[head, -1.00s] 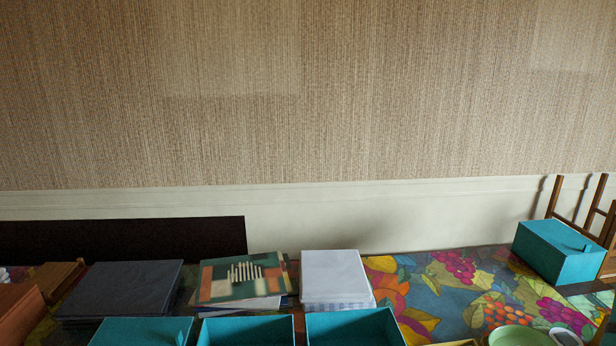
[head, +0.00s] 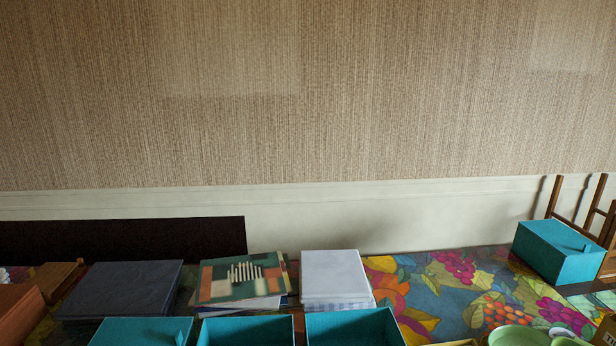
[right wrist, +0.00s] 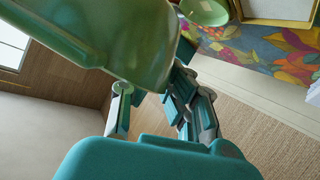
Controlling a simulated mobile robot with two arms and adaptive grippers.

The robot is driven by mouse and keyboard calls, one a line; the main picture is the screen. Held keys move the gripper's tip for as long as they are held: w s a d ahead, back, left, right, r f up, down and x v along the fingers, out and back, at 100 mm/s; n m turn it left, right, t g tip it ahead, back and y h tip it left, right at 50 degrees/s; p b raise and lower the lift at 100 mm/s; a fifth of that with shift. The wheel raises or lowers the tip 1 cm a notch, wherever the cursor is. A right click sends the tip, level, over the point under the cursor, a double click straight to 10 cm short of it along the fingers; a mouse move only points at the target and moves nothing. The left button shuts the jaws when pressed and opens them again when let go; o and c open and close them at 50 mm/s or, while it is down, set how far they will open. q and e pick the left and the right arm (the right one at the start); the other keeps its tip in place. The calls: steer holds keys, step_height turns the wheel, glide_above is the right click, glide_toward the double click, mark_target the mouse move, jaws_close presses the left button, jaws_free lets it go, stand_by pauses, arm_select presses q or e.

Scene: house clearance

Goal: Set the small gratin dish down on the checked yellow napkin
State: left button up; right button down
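A glossy green dish (right wrist: 110,35), which I take for the small gratin dish, fills the upper left of the right wrist view. My right gripper (right wrist: 155,98) has its fingers on either side of the dish's end and appears shut on it. The dish is tilted in that view and hides part of the fingers' contact. I cannot make out the checked yellow napkin in either view. My left gripper is not in view.
A green bowl (head: 512,336) stands on the colourful fruit-patterned cloth (head: 450,285); it also shows in the right wrist view (right wrist: 205,12). Beside it is a yellow-rimmed tray (right wrist: 275,22). Teal boxes (head: 245,331), books (head: 240,280) and a lidded teal box (head: 560,252) stand around.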

steer(key=a+f, duration=0.2)
steer(key=a, duration=0.6)
steer(key=s+a+f+n+t, duration=0.1)
steer(key=a+f, duration=0.1)
steer(key=a, duration=0.7)
steer(key=shift+a+y, duration=0.3)
steer(key=shift+y, duration=0.1)
steer(key=shift+s, duration=0.1)
